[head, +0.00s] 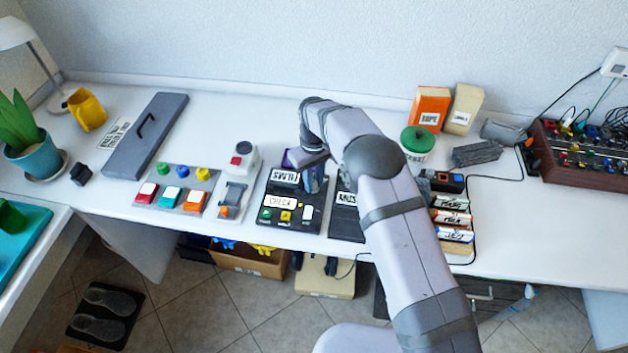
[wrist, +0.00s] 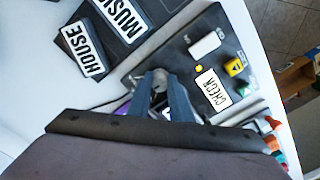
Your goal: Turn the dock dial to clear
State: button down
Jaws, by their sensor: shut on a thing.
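My gripper (head: 313,182) reaches down over the dock's back right part. In the wrist view my gripper (wrist: 160,88) is shut on a small grey round knob (wrist: 160,78), which looks like the dial. The fingers hide much of it, so its pointer and setting cannot be read.
My arm hides part of the table to the right.

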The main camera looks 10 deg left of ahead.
aim_at(314, 183)
jog(key=m, duration=0.4)
jog(key=shift+a+b, duration=0.1)
jog(key=shift+b, duration=0.2)
jog(key=shift+r+m, duration=0.1)
jog(key=shift+m, duration=2.1)
jog(key=shift+w, duration=0.1)
jog(key=c, duration=1.9)
grip_release()
jog(key=shift+o, duration=0.2)
jog(key=shift+r, duration=0.1)
notch_tip(314, 183, up, 7)
jog(key=shift+b, duration=0.9)
jog(key=shift+r, duration=0.1)
